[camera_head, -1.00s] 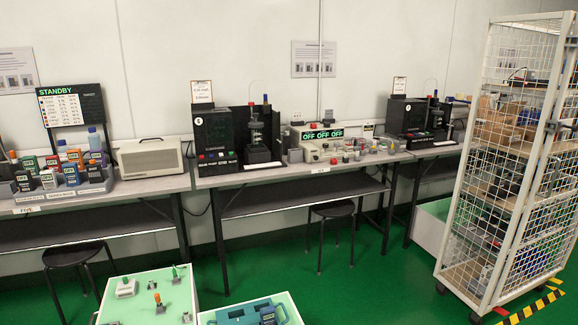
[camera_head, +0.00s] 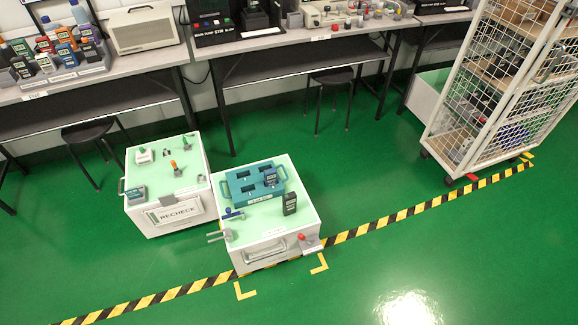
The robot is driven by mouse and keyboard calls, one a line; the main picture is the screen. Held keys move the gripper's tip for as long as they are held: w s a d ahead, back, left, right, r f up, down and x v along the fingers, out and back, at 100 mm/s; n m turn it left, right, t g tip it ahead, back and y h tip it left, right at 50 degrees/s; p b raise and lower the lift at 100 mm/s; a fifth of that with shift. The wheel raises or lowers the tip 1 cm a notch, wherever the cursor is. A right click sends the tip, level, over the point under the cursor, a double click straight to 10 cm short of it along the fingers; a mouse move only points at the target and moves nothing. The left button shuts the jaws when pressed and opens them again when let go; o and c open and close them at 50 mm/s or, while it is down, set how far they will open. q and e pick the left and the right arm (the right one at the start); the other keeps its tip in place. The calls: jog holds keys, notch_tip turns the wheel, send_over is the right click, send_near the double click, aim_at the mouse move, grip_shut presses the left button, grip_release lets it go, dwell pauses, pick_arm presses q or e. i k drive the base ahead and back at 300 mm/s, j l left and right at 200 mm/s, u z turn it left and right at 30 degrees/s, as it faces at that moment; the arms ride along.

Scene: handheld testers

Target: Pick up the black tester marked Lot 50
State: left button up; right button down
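A black handheld tester (camera_head: 290,204) stands upright on the pale green top of the right white cart (camera_head: 303,196), near its right edge. Its lot marking is too small to read. A teal tray (camera_head: 240,187) with handles lies behind it on the same cart and holds a dark tester (camera_head: 270,177). More testers in black, orange, green and blue stand in a grey rack (camera_head: 95,69) on the left bench, including a black one (camera_head: 22,67). Their lot numbers cannot be read. Neither of my grippers is in view.
A second cart (camera_head: 160,221) with a RECHECK sign stands left of the first. Benches run along the back, with black stools (camera_head: 88,130) in front. A wire cage trolley (camera_head: 490,100) stands at right. The green floor (camera_head: 450,240) is clear beyond the striped tape.

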aim_at(289, 200)
jog(key=i+l+u, duration=0.25)
jog(key=u, duration=0.15)
jog(key=i+l+u, duration=0.6)
jog(key=u, duration=0.2)
jog(key=l, duration=0.1)
